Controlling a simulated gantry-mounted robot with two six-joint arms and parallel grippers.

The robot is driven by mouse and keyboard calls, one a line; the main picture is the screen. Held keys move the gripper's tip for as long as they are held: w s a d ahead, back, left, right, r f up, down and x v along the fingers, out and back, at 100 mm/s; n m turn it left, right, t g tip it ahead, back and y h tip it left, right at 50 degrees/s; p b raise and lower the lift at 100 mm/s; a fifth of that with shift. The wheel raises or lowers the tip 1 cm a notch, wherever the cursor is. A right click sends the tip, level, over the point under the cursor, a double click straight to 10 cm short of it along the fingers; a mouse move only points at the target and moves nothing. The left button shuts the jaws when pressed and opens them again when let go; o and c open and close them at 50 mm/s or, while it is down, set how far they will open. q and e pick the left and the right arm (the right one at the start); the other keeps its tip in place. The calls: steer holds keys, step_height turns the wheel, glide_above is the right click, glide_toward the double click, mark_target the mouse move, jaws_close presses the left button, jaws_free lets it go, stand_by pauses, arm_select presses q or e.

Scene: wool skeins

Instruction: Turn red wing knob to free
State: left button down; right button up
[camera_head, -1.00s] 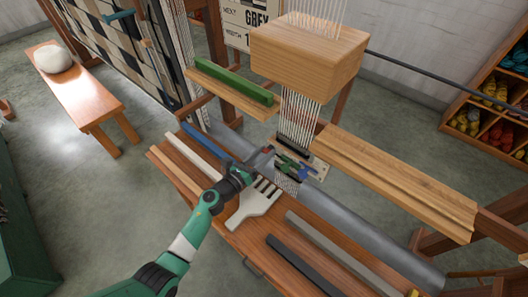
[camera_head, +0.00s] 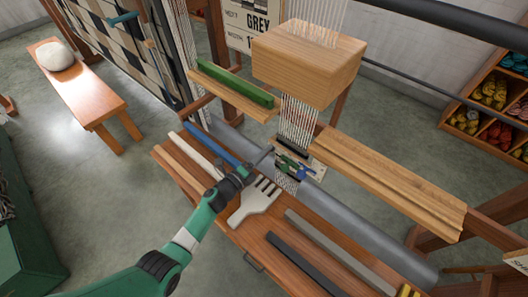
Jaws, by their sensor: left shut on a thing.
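My left gripper (camera_head: 259,163) reaches in from the lower left to the knob cluster at the loom's middle. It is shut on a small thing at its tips. That thing is at the place where a bit of red showed before, so I take it for the red wing knob; its shape and colour are hidden now. Just right of the tips, a green piece (camera_head: 287,163) and a blue piece (camera_head: 303,171) sit on a small pale plate (camera_head: 319,170) beside the hanging threads. My right gripper is not in view.
A pale wooden fork (camera_head: 254,203) lies under my left wrist on the loom's front board. A grey roller (camera_head: 345,220) runs beside it. A wooden block (camera_head: 308,65) overhangs the threads. A thick dark bar (camera_head: 455,22) crosses the top right.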

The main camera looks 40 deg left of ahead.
arm_select(q)
steer(key=shift+n+p, duration=0.35)
steer(key=shift+n, duration=1.25)
steer(key=shift+c, duration=1.8)
jaws_free()
steer(key=s+p, duration=0.1)
steer(key=s, duration=0.2)
steer(key=s+p, duration=0.2)
steer(key=s, duration=0.2)
steer(key=s+p, duration=0.2)
steer(key=s, duration=0.1)
steer(key=shift+s+d, duration=0.3)
steer(key=shift+s, duration=0.5)
